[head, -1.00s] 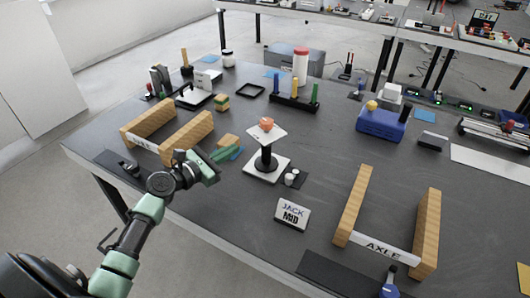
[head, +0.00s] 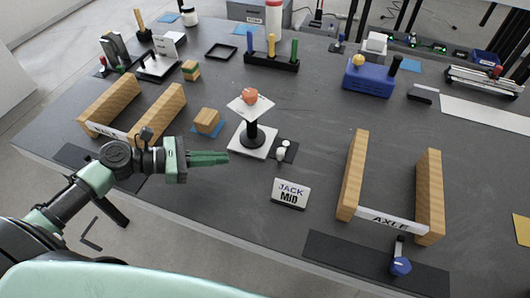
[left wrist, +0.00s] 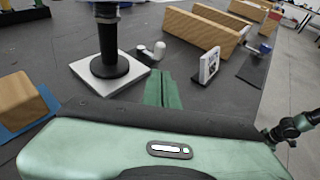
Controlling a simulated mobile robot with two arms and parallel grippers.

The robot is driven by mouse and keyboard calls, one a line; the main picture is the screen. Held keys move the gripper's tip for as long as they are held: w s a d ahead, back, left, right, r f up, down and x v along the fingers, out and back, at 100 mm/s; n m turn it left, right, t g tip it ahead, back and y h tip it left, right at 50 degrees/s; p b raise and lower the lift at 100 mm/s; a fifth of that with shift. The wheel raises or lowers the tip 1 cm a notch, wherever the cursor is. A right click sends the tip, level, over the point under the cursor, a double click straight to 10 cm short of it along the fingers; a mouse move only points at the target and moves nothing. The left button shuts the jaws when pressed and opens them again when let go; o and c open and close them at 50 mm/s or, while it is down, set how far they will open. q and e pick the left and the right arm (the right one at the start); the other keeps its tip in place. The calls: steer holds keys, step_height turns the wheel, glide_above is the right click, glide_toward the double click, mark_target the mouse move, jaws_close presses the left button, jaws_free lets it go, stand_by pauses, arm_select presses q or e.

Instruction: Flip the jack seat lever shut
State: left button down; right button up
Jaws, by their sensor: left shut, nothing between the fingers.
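The jack stands mid-table, with a white base (head: 246,147), a black column (head: 252,132) and a tilted white top plate (head: 240,106) bearing an orange piece (head: 250,96). Right of the base, a small dark plate (head: 291,155) carries white knob-like parts (head: 283,150), which look like the seat lever; its exact position is too small to tell. They also show in the left wrist view (left wrist: 150,50). My left gripper (head: 228,157) is shut and empty, its green fingers pointing right, just short of the base's front left side. My right gripper is out of view.
A "JACK MID" sign (head: 290,193) stands in front of the lever. A wooden block (head: 207,121) on a blue mat lies behind my left gripper. Wooden axle stands (head: 428,195) with a blue-knobbed lever (head: 400,265) are at right. The table between sign and gripper is clear.

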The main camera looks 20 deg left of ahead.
arm_select(q)
steer(key=b, duration=0.3)
glide_toward(281, 154)
steer(key=shift+w+a+f, duration=0.15)
steer(key=shift+a+f, duration=0.05)
steer(key=shift+f, duration=0.3)
steer(key=shift+w+a+f, duration=0.1)
steer(key=shift+a+f, duration=0.1)
steer(key=shift+f, duration=0.25)
steer(key=x, duration=0.2)
steer(key=r+x, duration=0.1)
steer(key=x, duration=0.2)
steer(key=shift+w+d, duration=0.1)
steer(key=shift+w, duration=0.05)
steer(key=shift+w+d, duration=0.25)
steer(key=shift+d, duration=0.15)
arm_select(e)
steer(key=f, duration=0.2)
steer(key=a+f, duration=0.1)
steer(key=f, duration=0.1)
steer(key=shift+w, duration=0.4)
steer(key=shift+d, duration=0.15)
